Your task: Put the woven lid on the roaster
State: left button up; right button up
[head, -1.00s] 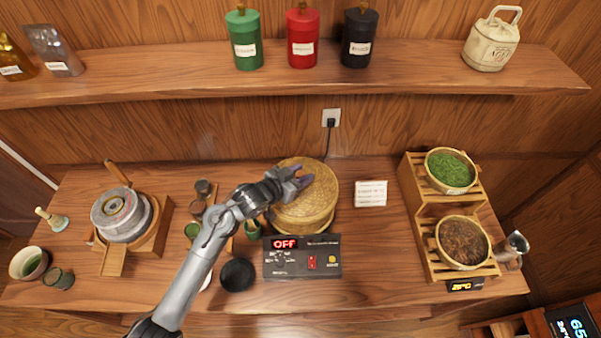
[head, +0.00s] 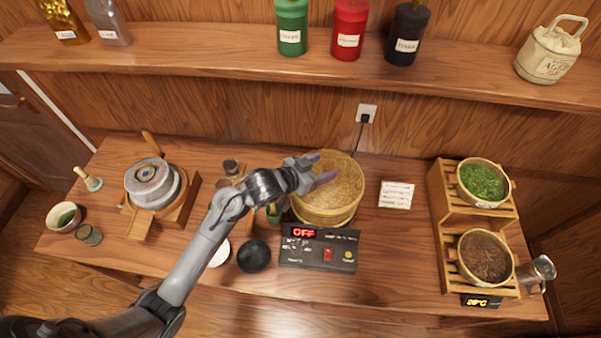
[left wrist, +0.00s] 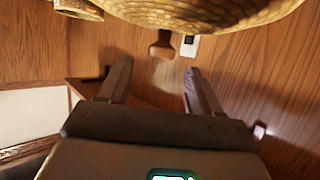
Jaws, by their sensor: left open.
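The roaster is a round woven drum (head: 324,217) behind a dark control box (head: 319,252) reading OFF. The round woven lid (head: 347,184) appears to lie on top of the drum; I cannot tell how closely its rim fits. In the left wrist view the woven lid (left wrist: 205,12) fills the top edge, with a wooden knob (left wrist: 162,45) standing out from it. My left gripper (head: 327,167) is over the lid, open and empty. Its two fingers (left wrist: 158,64) are apart, with the knob showing beyond the gap. My right gripper is not in view.
A black bowl (head: 253,256) and small cups sit left of the control box. A stone mill (head: 150,181) stands farther left. A slatted rack (head: 447,219) with tea baskets is at the right. A shelf (head: 230,70) crosses behind, above the table.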

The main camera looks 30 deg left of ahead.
pick_arm(q)
jog(key=v, duration=0.8)
jog(key=s+f+n+g+y, duration=0.1)
jog(key=s+f+g, duration=0.3)
jog(key=s, duration=0.8)
jog(key=s+f+n+g+y, duration=0.1)
jog(key=s+f+g+y, duration=0.2)
jog(key=s+f, duration=0.4)
jog(key=s+g, duration=0.1)
jog(key=s, duration=0.5)
jog(key=shift+d+g+y, duration=0.3)
jog(key=shift+g+y, duration=0.1)
notch_tip(320, 180, up, 13)
jog(key=p, duration=1.3)
jog(key=shift+f, duration=0.15)
